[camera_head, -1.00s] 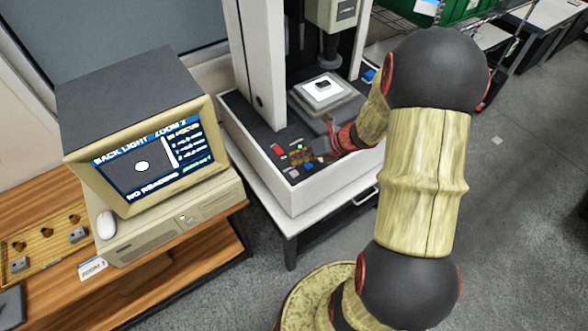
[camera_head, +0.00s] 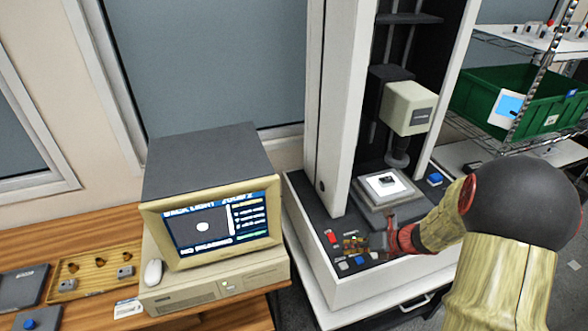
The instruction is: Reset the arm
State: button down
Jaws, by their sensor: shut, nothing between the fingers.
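My arm comes in from the lower right in the head view. My gripper (camera_head: 391,240) is shut and empty, low over the front of the measuring machine's base (camera_head: 350,284). It is just right of the control panel buttons (camera_head: 352,244) and in front of the stage (camera_head: 368,205). I cannot tell whether it touches the panel. A small dark part (camera_head: 387,182) sits on the lit white plate of the stage, under the machine's optical head (camera_head: 408,108). The fingertips are small and partly blurred.
A beige computer with a monitor (camera_head: 222,226) and a mouse (camera_head: 153,272) stands on the wooden desk at left. A wooden tray (camera_head: 92,266) with grey parts lies beside it. A wire rack with a green bin (camera_head: 520,98) stands at the right. The machine's column (camera_head: 336,110) rises behind the panel.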

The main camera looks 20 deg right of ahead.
jog(key=shift+s+a+n, duration=0.1)
jog(key=shift+s+n, duration=0.1)
jog(key=shift+n, duration=0.9)
jog(key=s+n, duration=0.1)
jog(key=n, duration=0.1)
jog(key=s+a+f+n+g, duration=0.1)
jog(key=s+n, duration=0.1)
jog(key=s+a+n+g, duration=0.1)
jog(key=n, duration=0.1)
jog(key=shift+s+a+f+y, duration=0.15)
jog(key=shift+s+y, duration=0.15)
jog(key=shift+s, duration=0.1)
jog(key=s+a+r+n+h+b, duration=0.1)
jog(key=s+a+r+n, duration=0.3)
jog(key=n, duration=0.5)
jog(key=s+a+r+n+h+b, duration=0.2)
jog(key=s+r+n, duration=0.4)
jog(key=r+n, duration=0.3)
jog(key=s+a+r+n+h+b, duration=0.2)
jog(key=s+a+r+n, duration=0.3)
jog(key=n, duration=0.6)
notch_tip(320, 180, up, 2)
jog(key=shift+a+r+h, duration=0.1)
jog(key=shift+a+h, duration=0.5)
jog(key=shift+a, duration=0.15)
jog(key=shift+s, duration=0.1)
